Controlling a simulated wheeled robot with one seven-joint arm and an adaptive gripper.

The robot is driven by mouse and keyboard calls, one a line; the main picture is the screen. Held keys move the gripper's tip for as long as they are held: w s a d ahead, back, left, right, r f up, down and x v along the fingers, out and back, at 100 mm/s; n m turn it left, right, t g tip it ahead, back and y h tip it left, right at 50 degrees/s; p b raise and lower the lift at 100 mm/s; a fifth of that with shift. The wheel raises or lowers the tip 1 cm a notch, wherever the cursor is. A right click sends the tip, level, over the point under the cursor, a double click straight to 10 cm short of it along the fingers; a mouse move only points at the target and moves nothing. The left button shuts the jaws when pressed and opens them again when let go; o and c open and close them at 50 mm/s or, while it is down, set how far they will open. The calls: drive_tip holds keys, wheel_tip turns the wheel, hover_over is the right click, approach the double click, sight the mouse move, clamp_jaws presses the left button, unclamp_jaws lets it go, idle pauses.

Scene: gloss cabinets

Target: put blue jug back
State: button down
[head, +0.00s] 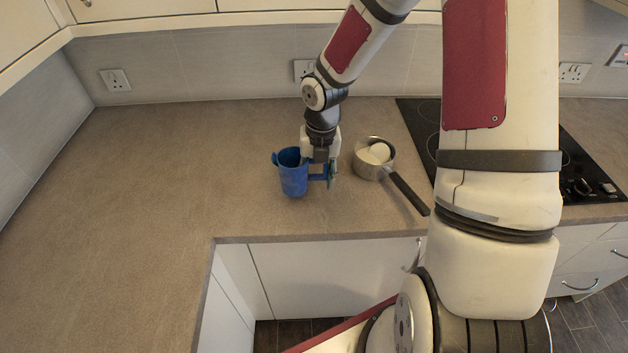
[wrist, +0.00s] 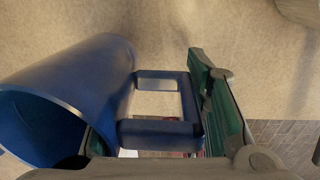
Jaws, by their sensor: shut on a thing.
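The blue jug (head: 293,175) is upright at the middle of the worktop in the head view, with its handle pointing right. I cannot tell whether its base touches the worktop. My gripper (head: 320,174) points down at the jug's right side and is shut on the handle. In the wrist view the jug (wrist: 75,95) fills the left side with its open mouth at lower left.
A steel saucepan (head: 372,160) with white contents stands just right of my gripper, its dark handle pointing toward the front edge. A black hob (head: 420,118) lies farther right. The worktop (head: 160,190) left of the jug is clear. The front edge drops away below the jug.

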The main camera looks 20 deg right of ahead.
drive_tip(key=shift+w+f, duration=0.1)
drive_tip(key=shift+w, duration=0.75)
drive_tip(key=shift+d+f, duration=0.1)
drive_tip(key=shift+f, duration=1.6)
drive_tip(key=shift+f, duration=0.1)
drive_tip(key=c, duration=0.9)
unclamp_jaws()
